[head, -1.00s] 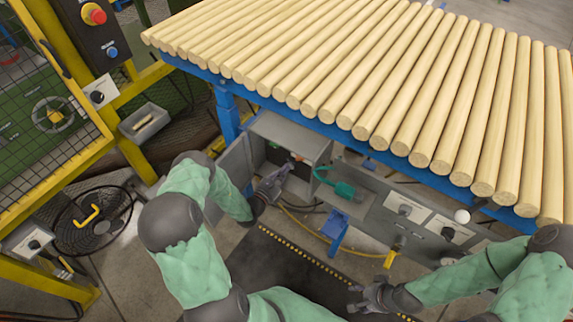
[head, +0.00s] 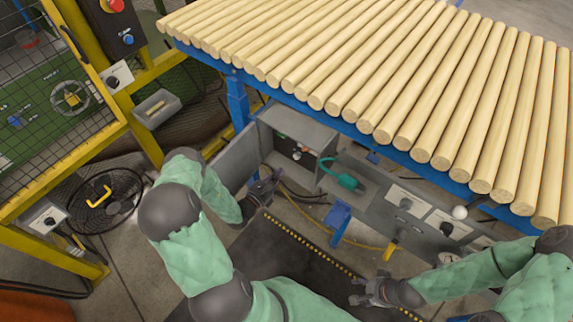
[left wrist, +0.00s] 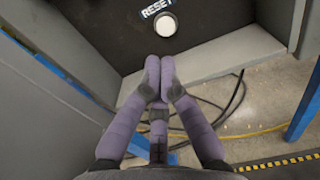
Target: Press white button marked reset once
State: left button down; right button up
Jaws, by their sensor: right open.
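The white round reset button (left wrist: 165,25) sits on a dark panel in the left wrist view, below a blue label (left wrist: 156,8) reading RESET. The panel is inside an open grey cabinet (head: 327,137) under the table in the head view. My left gripper (left wrist: 158,75) has its purple fingers together with nothing between them. Its tips are below the button in the picture and do not cover it. In the head view my left gripper (head: 272,180) is at the lower left of the cabinet opening. My right gripper (head: 362,290) is open and empty over the dark mat.
The cabinet door (head: 238,160) stands open at the left. A teal connector (head: 345,181) hangs at the cabinet's right side. Cables (left wrist: 225,105) lie on the floor below. Wooden rods (head: 370,75) cover the table above. A fan (head: 104,202) stands at the left.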

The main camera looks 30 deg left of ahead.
pick_arm(q)
jog(key=shift+s+a+p, duration=0.15)
jog(key=shift+s+p, duration=0.45)
jog(key=shift+s, duration=2.35)
jog(key=s+d+f+m+g+h, duration=0.1)
jog(key=s+d+m+g+h, duration=0.25)
jog(key=d, duration=0.45)
jog(key=s+d+m+g+h, duration=0.2)
jog(key=d+m+g+h, duration=0.25)
jog(key=d, duration=0.35)
jog(key=s+d+f+m+g+h, duration=0.1)
jog(key=s+d+m+g+h, duration=0.15)
jog(key=d+m+g, duration=0.4)
jog(key=s+d+f+m+g+y+p, duration=0.1)
jog(key=s+f+m+g+y+p, duration=0.15)
jog(key=s+m+g+y, duration=0.7)
jog(key=w+m+t, duration=0.1)
jog(key=m+t, duration=0.1)
jog(key=m, duration=0.1)
jog(key=w+d+r+m+t+h, duration=0.1)
jog(key=m+t, duration=0.1)
jog(key=w+d+r+m+t, duration=0.1)
jog(key=m+t, duration=0.1)
jog(key=m, duration=0.1)
jog(key=shift+w+d+m, duration=0.15)
jog(key=shift+w+m, duration=0.1)
jog(key=shift+m, duration=0.05)
